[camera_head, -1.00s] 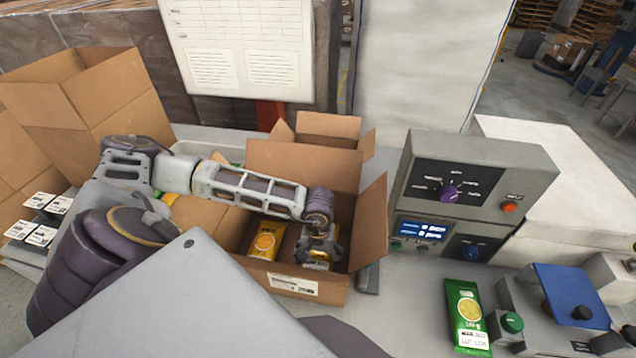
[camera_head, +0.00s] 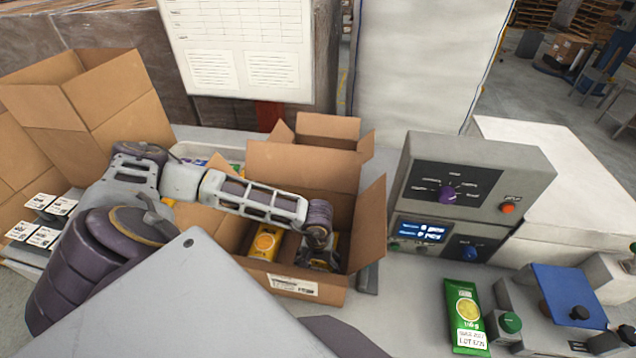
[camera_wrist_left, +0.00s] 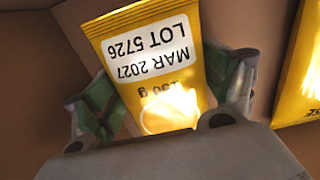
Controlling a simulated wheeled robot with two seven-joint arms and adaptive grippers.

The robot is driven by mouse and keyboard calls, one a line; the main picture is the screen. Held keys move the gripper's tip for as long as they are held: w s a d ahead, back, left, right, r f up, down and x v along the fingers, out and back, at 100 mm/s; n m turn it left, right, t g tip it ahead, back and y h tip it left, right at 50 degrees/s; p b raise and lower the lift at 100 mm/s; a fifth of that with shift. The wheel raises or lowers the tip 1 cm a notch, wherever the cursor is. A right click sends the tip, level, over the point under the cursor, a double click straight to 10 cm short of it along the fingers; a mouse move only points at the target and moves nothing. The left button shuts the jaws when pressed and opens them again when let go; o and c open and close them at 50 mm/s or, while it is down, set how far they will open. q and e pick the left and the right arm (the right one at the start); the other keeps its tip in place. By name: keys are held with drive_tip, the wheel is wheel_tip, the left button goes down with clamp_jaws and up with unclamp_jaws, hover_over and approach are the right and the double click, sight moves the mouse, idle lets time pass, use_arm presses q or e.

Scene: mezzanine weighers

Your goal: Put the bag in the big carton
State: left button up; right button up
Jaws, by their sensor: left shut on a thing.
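The open brown carton (camera_head: 333,293) stands in the middle of the bench with its flaps up. My left gripper (camera_head: 321,258) is down inside it, on the right side. It is shut on a yellow bag (camera_wrist_left: 160,60) printed MAR 2027, LOT 5726, which is between the two fingers in the left wrist view. The bag's lower end is hidden, so I cannot tell whether it touches the carton floor. Another yellow bag (camera_head: 265,243) lies in the carton to the left of the gripper. My right gripper is not in view.
A smaller open carton (camera_head: 328,127) stands behind. A large open box (camera_head: 110,95) is at the left. Grey weighing equipment (camera_head: 470,185) stands to the right. A green bag (camera_head: 464,302) lies in front of it, beside a unit with a blue plate (camera_head: 568,292).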

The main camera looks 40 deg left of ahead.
sight(318, 262)
use_arm(q)
drive_tip(key=shift+f, duration=0.15)
drive_tip(key=o, duration=1)
drive_tip(key=shift+c, duration=0.2)
drive_tip(key=shift+r, duration=0.2)
drive_tip(key=shift+r, duration=0.4)
wheel_tip(318, 262, up, 11)
drive_tip(key=b, duration=0.2)
